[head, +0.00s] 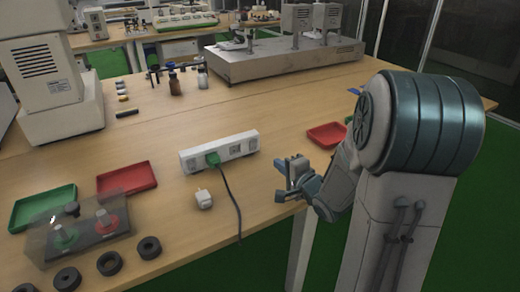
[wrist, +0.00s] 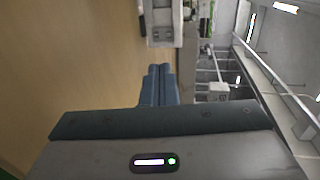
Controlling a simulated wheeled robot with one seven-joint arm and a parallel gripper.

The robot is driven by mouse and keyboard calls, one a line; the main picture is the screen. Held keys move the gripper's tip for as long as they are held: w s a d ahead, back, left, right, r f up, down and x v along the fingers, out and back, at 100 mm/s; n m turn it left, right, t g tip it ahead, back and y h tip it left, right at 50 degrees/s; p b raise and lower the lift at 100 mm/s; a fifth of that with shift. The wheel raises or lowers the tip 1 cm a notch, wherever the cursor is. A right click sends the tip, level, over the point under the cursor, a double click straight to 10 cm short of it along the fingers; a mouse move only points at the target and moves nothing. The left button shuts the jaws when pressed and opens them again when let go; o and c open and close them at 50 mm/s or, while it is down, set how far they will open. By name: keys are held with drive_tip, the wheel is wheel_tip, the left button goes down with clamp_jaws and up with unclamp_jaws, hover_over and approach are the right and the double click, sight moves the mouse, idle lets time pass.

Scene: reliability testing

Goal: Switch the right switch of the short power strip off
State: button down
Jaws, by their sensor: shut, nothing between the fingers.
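The short white power strip (head: 228,150) lies on the wooden table, in the middle of the head view. The strip's switches are too small to make out. My gripper (head: 284,182) is to the right of the strip and apart from it, near the table's front edge. In the wrist view my gripper's blue fingers (wrist: 160,72) are together with nothing between them. A pale object beyond the fingertips cannot be identified for sure.
A white charger (head: 203,199) lies in front of the strip. Red trays (head: 127,177) (head: 327,135) lie on both sides. A clear-covered button box (head: 85,232) and several black rings (head: 109,263) are at the front left. A large grey machine (head: 285,62) stands behind.

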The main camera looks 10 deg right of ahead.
drive_tip(key=b, duration=0.2)
approach(255, 144)
drive_tip(key=x, duration=0.5)
drive_tip(key=shift+s+f, duration=0.15)
drive_tip(key=shift+f, duration=0.2)
drive_tip(key=shift+w+a+r, duration=0.15)
drive_tip(key=shift+w+a, duration=0.15)
drive_tip(key=shift+w, duration=0.55)
drive_tip(key=shift+d+r, duration=0.1)
